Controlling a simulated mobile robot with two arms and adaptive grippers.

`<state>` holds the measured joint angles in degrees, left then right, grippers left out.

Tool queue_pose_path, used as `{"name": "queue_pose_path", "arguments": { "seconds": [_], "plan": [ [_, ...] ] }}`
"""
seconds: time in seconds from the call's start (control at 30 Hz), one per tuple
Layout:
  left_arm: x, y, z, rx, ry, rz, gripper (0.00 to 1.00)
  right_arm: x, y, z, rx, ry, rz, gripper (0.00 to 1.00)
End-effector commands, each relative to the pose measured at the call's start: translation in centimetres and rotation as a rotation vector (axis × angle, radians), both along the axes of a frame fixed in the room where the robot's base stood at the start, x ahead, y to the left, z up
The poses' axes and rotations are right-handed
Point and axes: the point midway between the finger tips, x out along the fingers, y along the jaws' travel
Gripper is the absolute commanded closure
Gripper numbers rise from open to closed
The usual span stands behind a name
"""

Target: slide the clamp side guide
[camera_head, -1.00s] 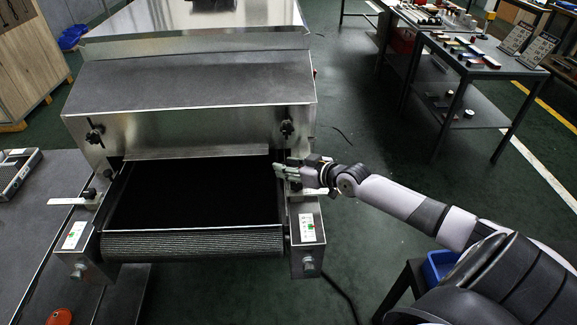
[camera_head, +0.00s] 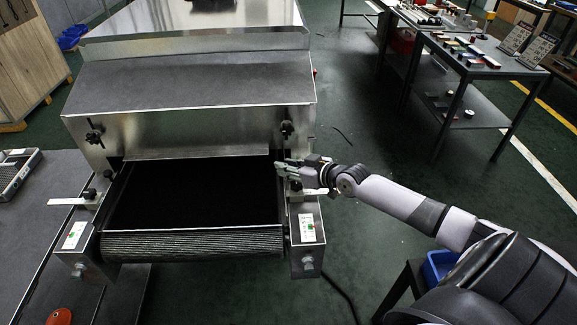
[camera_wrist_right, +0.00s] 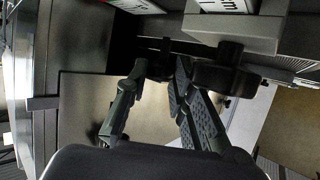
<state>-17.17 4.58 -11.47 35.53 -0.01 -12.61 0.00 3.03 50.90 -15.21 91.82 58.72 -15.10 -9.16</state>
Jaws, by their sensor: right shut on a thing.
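The tunnel dryer (camera_head: 190,85) stands at left centre, its dark belt (camera_head: 190,195) running out toward me. The right side guide's pale scale bar (camera_head: 314,192) sticks out at the belt's right edge, with a black clamp knob (camera_head: 296,186) beside it. My right gripper (camera_head: 281,167) is over that edge, just beyond the knob. It is shut on a small dark part of the guide, mostly hidden by the fingers. In the right wrist view, the fingers (camera_wrist_right: 158,75) close around this dark part, and a black knob (camera_wrist_right: 217,70) stands beside them. My left gripper is out of view.
A matching left guide has a scale bar (camera_head: 66,201) and a black knob (camera_head: 89,194). A grey table (camera_head: 478,68) with small items stands at upper right. Open green floor lies between.

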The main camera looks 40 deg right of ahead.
Motion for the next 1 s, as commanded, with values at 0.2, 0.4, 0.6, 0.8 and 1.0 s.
{"name": "queue_pose_path", "arguments": {
  "seconds": [0.2,0.4,0.6,0.8,1.0],
  "plan": [
    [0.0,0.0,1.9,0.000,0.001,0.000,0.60,1.7,2.8,0.5,0.007,-0.003,0.000,1.00],
    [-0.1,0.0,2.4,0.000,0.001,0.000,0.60,2.6,4.3,0.2,0.003,-0.001,0.001,1.00],
    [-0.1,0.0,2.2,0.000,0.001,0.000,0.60,2.6,4.2,0.1,0.000,-0.001,0.001,1.00],
    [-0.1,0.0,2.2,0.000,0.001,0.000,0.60,2.6,4.2,0.1,0.000,-0.001,0.001,0.68],
    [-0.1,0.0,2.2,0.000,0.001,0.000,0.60,2.6,4.2,0.0,0.001,-0.001,0.001,0.60]
  ]
}}
